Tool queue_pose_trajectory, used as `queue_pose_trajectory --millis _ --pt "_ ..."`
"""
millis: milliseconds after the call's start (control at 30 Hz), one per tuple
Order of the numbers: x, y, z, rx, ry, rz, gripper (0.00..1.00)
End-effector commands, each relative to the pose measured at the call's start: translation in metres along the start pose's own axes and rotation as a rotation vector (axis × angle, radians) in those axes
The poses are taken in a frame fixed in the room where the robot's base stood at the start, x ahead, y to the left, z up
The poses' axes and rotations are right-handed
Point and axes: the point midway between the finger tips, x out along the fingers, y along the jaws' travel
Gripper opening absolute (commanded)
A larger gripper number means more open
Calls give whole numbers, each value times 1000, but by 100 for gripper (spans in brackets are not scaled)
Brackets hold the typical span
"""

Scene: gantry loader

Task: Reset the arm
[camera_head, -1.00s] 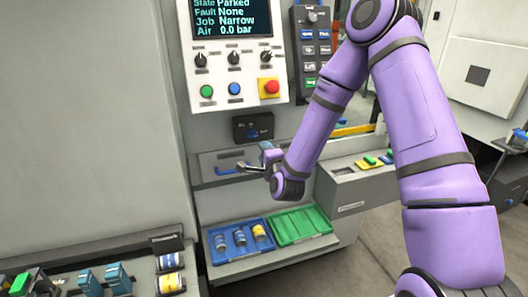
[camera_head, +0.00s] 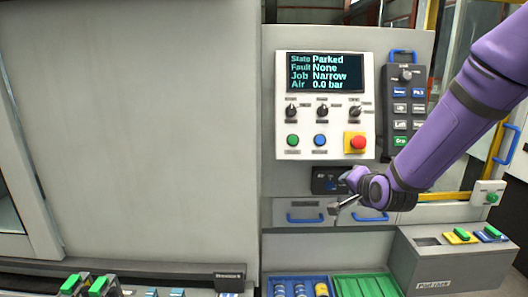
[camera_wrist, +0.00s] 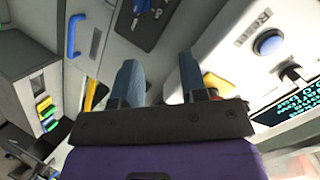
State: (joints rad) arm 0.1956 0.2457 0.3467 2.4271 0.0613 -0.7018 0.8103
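My arm (camera_head: 455,120) is purple and reaches in from the right in the head view. My gripper (camera_head: 334,208) is in front of the drawer fronts, below the control panel (camera_head: 322,105). In the wrist view my gripper (camera_wrist: 158,68) shows two blue-grey fingers standing apart with nothing between them. The panel screen (camera_head: 324,73) reads State Parked, Fault None, Job Narrow, Air 0.0 bar. Whether the fingers touch the drawer front cannot be told.
Drawers with blue handles (camera_head: 305,217) lie close to the gripper. A pendant (camera_head: 404,104) hangs right of the panel. Below are a blue tray (camera_head: 272,291) with cylinders and a green tray (camera_head: 366,287). A grey parts rack (camera_head: 450,268) stands lower right.

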Motion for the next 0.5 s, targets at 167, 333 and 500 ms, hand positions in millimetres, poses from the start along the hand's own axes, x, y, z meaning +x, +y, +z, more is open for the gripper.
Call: queue_pose_trajectory --millis 167,333,500 --pt "-43 -14 -14 -171 -59 90 39" --pt "-89 -20 -24 -315 -126 177 39" --pt "-140 -21 -30 -442 -201 257 39"
